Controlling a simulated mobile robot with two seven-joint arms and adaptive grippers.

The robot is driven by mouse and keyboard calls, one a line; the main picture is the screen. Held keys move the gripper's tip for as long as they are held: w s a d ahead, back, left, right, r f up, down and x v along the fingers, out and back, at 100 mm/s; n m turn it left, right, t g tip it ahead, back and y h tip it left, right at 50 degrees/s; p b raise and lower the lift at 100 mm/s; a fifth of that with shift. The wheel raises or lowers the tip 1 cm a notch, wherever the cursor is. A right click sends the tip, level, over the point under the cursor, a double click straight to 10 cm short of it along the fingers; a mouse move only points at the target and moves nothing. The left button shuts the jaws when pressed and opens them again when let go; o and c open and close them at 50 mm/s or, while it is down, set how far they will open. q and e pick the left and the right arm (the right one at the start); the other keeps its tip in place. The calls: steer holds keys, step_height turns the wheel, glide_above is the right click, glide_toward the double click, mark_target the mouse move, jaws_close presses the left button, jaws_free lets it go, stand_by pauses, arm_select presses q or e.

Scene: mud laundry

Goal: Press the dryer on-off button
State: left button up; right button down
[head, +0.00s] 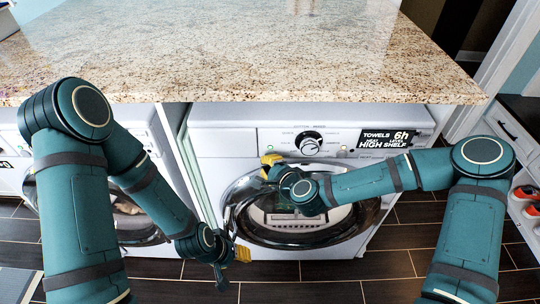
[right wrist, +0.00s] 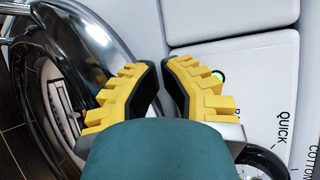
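The dryer (head: 225,143) stands under the counter with its round door (head: 262,236) below the control panel. A small green-lit round button (right wrist: 218,75) is on its panel, just right of my right fingertips in the right wrist view; a small green light (head: 269,148) shows there in the head view. My right gripper (right wrist: 160,64) is almost fully closed and empty, with only a narrow gap between its yellow fingers. It is in front of the panel's left part; whether it touches is unclear. My left gripper (head: 241,254) hangs low near the door's left edge, its opening unclear.
A dial (head: 308,143) and a black label (head: 385,138) are on the panel to the right. A granite counter (head: 250,50) overhangs the machines. Another front-loading machine (head: 145,220) stands at left. Shoes (head: 527,191) sit on a shelf at right.

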steer(key=shift+s, duration=0.1)
stand_by(0.3)
steer(key=shift+s, duration=0.4)
steer(key=s, duration=0.6)
stand_by(0.4)
stand_by(0.4)
steer(key=s+d+f+n+g, duration=0.1)
steer(key=s+f+n+g, duration=0.4)
steer(key=s+f+n, duration=0.3)
steer(key=s+d+f+n+g+h, duration=0.3)
steer(key=s+d+f+n+g, duration=0.2)
steer(key=d, duration=0.4)
steer(key=shift+s+d+f, duration=0.4)
steer(key=shift+s+f, duration=0.35)
steer(key=shift+f, duration=0.2)
